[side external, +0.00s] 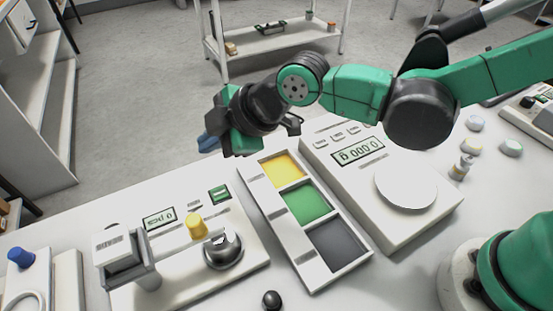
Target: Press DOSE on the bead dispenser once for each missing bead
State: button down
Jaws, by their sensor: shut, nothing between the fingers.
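The white bead dispenser (252,273) appears to be the unit at the lower left. It has a small display (158,217), a green button or panel (220,194), a yellow knob (197,225) and a round metal part (223,251). The button lettering is too small to read. A grey bracket with a white head (119,250) stands at its left. My gripper (211,141) is shut and empty, in the air beyond the dispenser and the tray, apart from both. Its fingertips are partly hidden by the hand. No loose beads can be made out.
A white tray (321,285) with yellow, green and dark grey compartments stands right of the dispenser. A scale (433,219) with a round pan reads zero. A black ball (271,299) lies in front. Several small pieces (471,146) sit at the right. A blue knob (20,257) is far left.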

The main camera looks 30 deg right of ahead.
aim_at(224, 193)
jog(key=shift+f, duration=4.15)
jog(key=shift+f, duration=0.4)
jog(key=shift+f, duration=0.4)
jog(key=shift+r, duration=0.8)
jog(key=shift+r, duration=2.55)
